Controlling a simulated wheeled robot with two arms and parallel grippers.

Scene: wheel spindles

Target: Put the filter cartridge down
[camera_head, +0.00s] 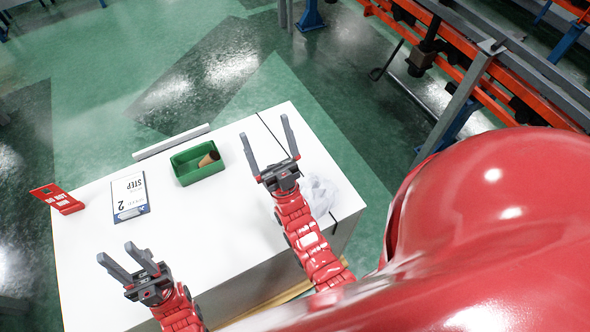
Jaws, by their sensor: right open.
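A small brown cylinder with a dark end, which looks like the filter cartridge (209,158), lies tilted in the right part of a green tray (187,179) on the white table. My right gripper (264,127) is open and empty, just right of the tray and apart from the cylinder. My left gripper (116,252) is over the table's front left part, well away from the tray. Its fingers are apart, with nothing seen between them.
The white table (95,250) also holds a "STEP 2" card (130,196), a red sign (58,199) at the left edge and a clear plastic bag (319,194) right of my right gripper. A white bar (171,141) runs along the far edge. The table's middle is clear.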

